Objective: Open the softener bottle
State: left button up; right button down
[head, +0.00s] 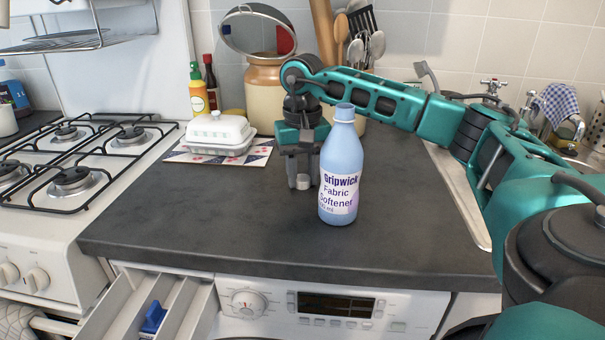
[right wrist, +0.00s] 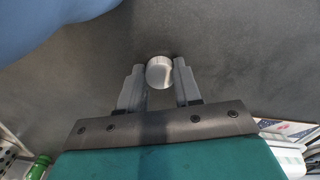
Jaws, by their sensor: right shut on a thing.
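The softener bottle (head: 341,170), pale blue with a white "Gripwick Fabric Softener" label, stands upright on the dark counter. Its top shows a blue neck (head: 344,112) with no silver cap on it. My right gripper (head: 303,184) points down just left of and behind the bottle, low over the counter. It is shut on a small round silver-grey cap, which shows between the fingertips in the right wrist view (right wrist: 160,72). The bottle's blue side (right wrist: 40,22) fills that view's upper left corner, apart from the fingers. My left gripper is not in view.
A white butter dish (head: 218,133) sits on a patterned mat behind left. A utensil crock (head: 264,92) and sauce bottles stand at the back. The gas hob (head: 75,165) is left, the sink right. The detergent drawer (head: 185,308) is open below. The front left counter is clear.

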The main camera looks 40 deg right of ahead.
aim_at(302, 178)
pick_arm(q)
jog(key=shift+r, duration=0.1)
pick_arm(e)
jog(key=shift+f, duration=0.1)
jog(key=c, duration=0.8)
grip_release()
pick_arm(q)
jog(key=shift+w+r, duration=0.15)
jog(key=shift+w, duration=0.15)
pick_arm(e)
jog(key=shift+r, duration=0.65)
pick_arm(q)
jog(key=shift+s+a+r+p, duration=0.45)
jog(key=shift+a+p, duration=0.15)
jog(key=shift+p, duration=0.65)
pick_arm(e)
notch_tip(302, 178, up, 11)
jog(key=shift+r, duration=0.1)
